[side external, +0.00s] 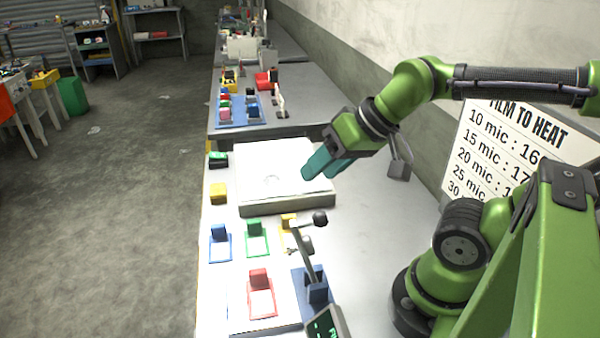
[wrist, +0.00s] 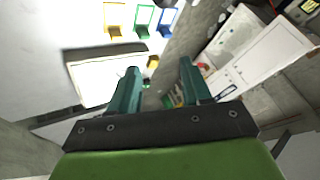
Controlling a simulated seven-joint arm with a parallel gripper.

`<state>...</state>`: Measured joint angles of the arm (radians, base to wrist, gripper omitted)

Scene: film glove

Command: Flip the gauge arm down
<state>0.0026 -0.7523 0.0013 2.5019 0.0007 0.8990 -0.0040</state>
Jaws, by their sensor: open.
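A grey metal lever arm (side external: 306,258) stands raised and slightly tilted on a blue base (side external: 317,289) at the near part of the bench in the side view. It looks like the gauge arm. A black ball knob (side external: 320,218) is at its top. A dark box with a green lit display (side external: 324,326) is beside the base, partly cut off by the frame. My gripper (side external: 317,175) is above the white-topped block, well behind the lever and apart from it. In the wrist view my gripper (wrist: 158,67) has its teal fingers spread with nothing held; I cannot make out the lever there.
The white-topped block (side external: 265,160) stands mid-bench. Blue (side external: 220,240), green (side external: 256,238) and red (side external: 260,285) blocks sit in coloured frames left of the lever. A yellow block (side external: 218,192) lies near the bench edge. A film-heat sign (side external: 520,140) leans by the wall.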

